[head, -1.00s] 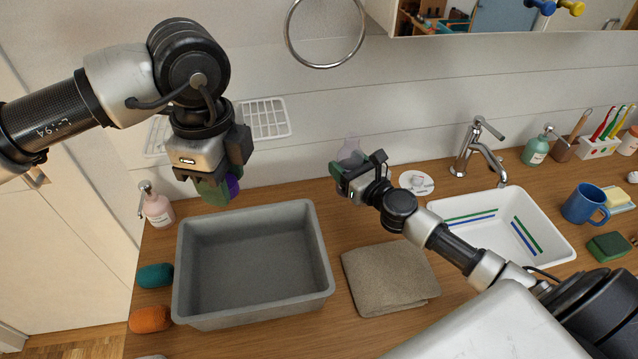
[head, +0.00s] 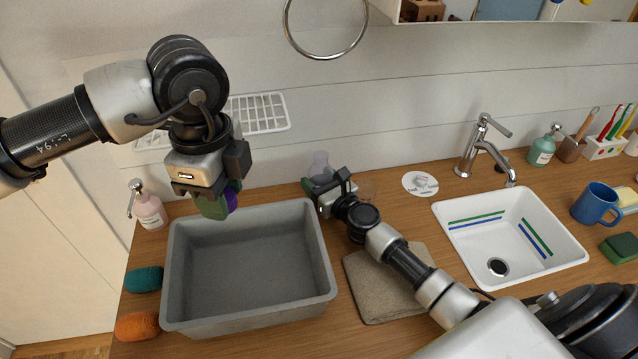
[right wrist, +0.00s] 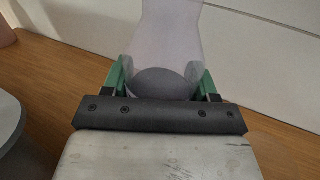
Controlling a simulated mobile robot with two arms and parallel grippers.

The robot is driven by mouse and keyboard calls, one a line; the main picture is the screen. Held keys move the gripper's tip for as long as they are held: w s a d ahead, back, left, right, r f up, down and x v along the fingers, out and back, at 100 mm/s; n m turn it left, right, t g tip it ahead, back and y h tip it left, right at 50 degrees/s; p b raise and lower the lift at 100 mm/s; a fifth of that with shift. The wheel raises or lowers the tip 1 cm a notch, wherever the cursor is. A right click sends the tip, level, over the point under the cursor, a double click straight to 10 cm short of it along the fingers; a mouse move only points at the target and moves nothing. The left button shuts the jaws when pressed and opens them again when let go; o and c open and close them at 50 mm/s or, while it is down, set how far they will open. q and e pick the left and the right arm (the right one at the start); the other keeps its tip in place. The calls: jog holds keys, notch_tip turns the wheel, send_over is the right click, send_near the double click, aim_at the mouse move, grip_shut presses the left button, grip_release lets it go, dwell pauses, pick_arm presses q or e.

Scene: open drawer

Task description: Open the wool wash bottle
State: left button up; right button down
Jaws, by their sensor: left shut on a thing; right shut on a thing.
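A translucent pale lilac bottle (head: 319,164) stands at the back of the counter, behind the grey basin's right rear corner. My right gripper (head: 318,186) is shut on it, and its wrist hides much of the lower part. In the right wrist view the bottle (right wrist: 168,35) rises between the green finger pads, with a darker rounded area low in it. I cannot see the bottle's top there. My left gripper (head: 213,207) is raised over the basin's rear left area, shut on a small purple thing (head: 233,201) that is mostly hidden by the fingers.
The grey basin (head: 178,270) is empty. Teal (head: 143,280) and orange (head: 137,326) yarn balls lie left of it, near a pink pump bottle (head: 149,210). A folded towel (head: 375,295) lies under my right arm. A white dish (head: 408,181) and the sink (head: 565,250) are further right.

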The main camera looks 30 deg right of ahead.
jog(key=shift+s, duration=0.1)
jog(key=shift+f, duration=0.1)
jog(key=shift+c, duration=1.5)
grip_release()
